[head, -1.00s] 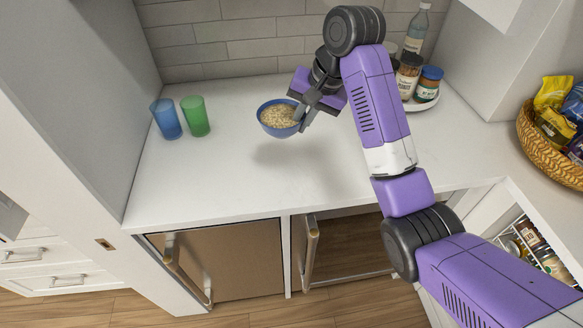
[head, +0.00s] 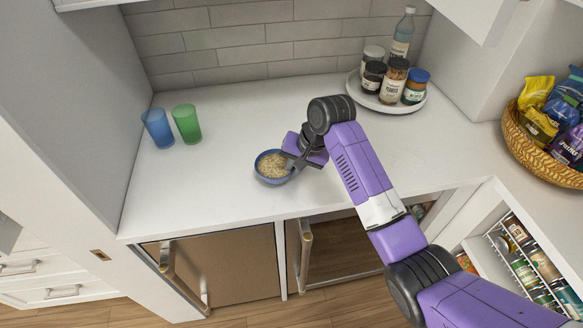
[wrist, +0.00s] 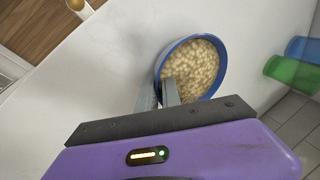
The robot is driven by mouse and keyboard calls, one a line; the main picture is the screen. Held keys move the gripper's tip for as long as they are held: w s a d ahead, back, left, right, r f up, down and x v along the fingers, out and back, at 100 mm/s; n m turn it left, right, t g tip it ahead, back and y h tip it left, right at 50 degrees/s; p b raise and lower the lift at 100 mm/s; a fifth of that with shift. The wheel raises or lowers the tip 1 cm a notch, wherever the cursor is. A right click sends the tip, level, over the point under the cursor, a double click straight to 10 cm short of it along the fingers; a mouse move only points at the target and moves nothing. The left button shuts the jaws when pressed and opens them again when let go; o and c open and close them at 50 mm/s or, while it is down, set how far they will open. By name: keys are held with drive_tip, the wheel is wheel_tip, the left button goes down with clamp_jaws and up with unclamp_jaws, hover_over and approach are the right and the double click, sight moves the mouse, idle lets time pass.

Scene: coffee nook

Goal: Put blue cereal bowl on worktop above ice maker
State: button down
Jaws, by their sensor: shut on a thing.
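The blue cereal bowl (head: 272,178), filled with pale cereal, is upright at the front middle of the white worktop (head: 220,125). It also shows in the wrist view (wrist: 221,67). My gripper (head: 290,167) is shut on the bowl's right rim in the head view; the wrist view shows its fingers (wrist: 168,92) pinching the rim. The bowl is on or just above the worktop; I cannot tell which. Two appliance fronts sit below the worktop: a brown panel (head: 232,265) at the left and a dark front (head: 345,248) at the right. I cannot tell which is the ice maker.
A blue cup (head: 158,128) and a green cup (head: 187,124) stand at the back left. A round tray (head: 362,98) with several jars and a bottle (head: 402,38) is at the back right. A wicker basket (head: 530,155) of snack packs is at the far right. The back middle is clear.

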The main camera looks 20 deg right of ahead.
drive_tip(key=c, duration=1.5)
unclamp_jaws()
drive_tip(key=shift+c, duration=0.2)
drive_tip(key=b+v, duration=0.1)
drive_tip(key=v, duration=1.1)
drive_tip(key=shift+w+r, duration=0.1)
drive_tip(key=shift+w, duration=0.05)
